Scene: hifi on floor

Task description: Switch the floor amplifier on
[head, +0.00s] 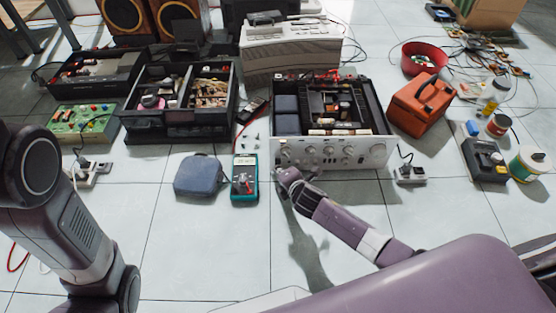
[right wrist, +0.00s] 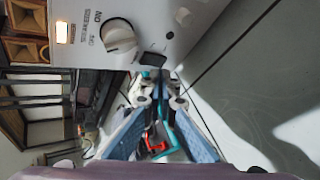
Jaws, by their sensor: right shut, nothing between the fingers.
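The floor amplifier (head: 333,152) stands in the middle of the head view, its top open and its silver front panel with knobs facing me. My right gripper (head: 285,176) is shut and empty at the lower left corner of that panel. In the right wrist view the panel (right wrist: 180,15) shows a round knob (right wrist: 118,36) by ON and OFF print, a small black switch (right wrist: 153,59), and a glowing lamp (right wrist: 62,32). My right fingertips (right wrist: 158,82) are close to the black switch; I cannot tell whether they touch. My left gripper is out of view.
A teal multimeter (head: 245,180) and a blue-grey pouch (head: 198,177) lie left of my right gripper. A socket block (head: 409,175) and an orange box (head: 420,104) are to the right.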

